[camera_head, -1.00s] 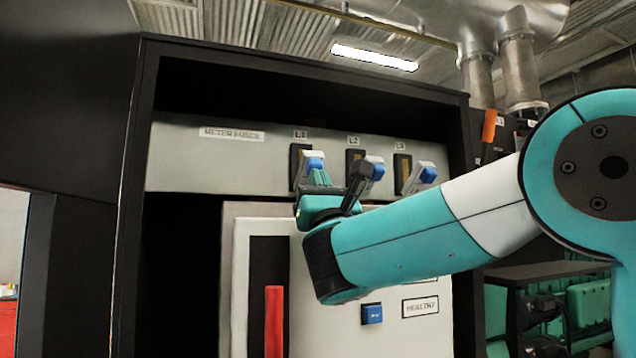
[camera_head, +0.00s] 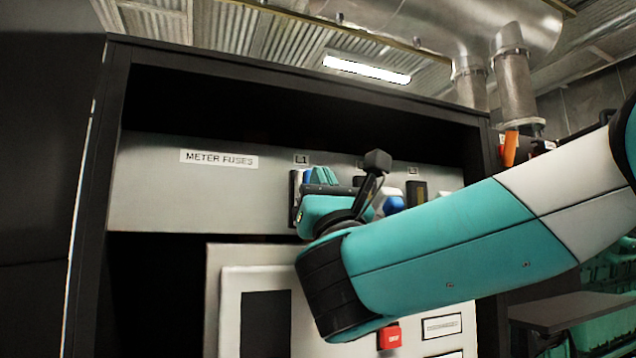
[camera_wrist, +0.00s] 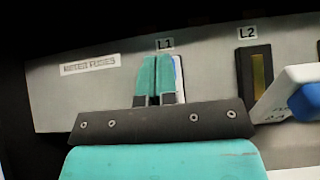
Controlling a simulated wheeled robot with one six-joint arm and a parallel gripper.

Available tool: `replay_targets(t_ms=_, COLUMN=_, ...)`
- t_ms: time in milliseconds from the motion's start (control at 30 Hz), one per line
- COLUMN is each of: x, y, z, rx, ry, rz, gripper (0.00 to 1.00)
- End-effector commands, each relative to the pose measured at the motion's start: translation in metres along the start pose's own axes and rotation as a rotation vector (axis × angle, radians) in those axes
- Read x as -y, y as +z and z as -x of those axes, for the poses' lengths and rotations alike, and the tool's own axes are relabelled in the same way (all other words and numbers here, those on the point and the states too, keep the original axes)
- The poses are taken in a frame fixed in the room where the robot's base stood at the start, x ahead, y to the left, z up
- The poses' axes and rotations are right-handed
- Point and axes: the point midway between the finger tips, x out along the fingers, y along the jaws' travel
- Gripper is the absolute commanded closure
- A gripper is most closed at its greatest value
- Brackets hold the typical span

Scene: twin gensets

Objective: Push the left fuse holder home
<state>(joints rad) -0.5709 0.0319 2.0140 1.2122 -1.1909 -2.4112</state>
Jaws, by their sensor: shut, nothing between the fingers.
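The left fuse holder (camera_head: 307,176), under the L1 label on the grey meter fuse panel (camera_head: 150,185), is mostly hidden behind my gripper; a blue part shows. In the wrist view, a white and blue strip of the holder (camera_wrist: 179,76) shows just right of my fingertips. My gripper (camera_wrist: 156,78) is shut and empty, its teal fingers together in front of the L1 position. In the head view, my gripper (camera_head: 322,175) reaches to the L1 slot. Contact with the holder cannot be told. How far the holder sits in its slot is hidden.
A second fuse holder (camera_wrist: 292,92), white with a blue part, sticks out tilted near the L2 slot (camera_wrist: 255,70), close right of my gripper. The dark cabinet frame (camera_head: 85,190) borders the panel. A lower box with a red button (camera_head: 389,337) lies below my arm.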

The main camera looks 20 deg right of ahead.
Motion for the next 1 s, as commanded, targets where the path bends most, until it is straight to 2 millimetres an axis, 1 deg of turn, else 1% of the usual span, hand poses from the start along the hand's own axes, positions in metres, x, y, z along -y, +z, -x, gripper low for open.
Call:
replay_targets(t_ms=33, x=0.0, y=0.003, z=-0.006, rx=-0.001, ry=0.001, rz=0.001, gripper=1.0)
replay_targets(t_ms=100, x=0.0, y=0.003, z=-0.009, rx=-0.001, ry=0.0, rz=0.001, gripper=1.0)
replay_targets(t_ms=400, x=0.0, y=0.0, z=-0.019, rx=0.0, ry=-0.002, rz=0.0, gripper=1.0)
replay_targets(t_ms=1000, x=0.001, y=-0.002, z=-0.022, rx=-0.002, ry=-0.005, rz=-0.003, gripper=1.0)
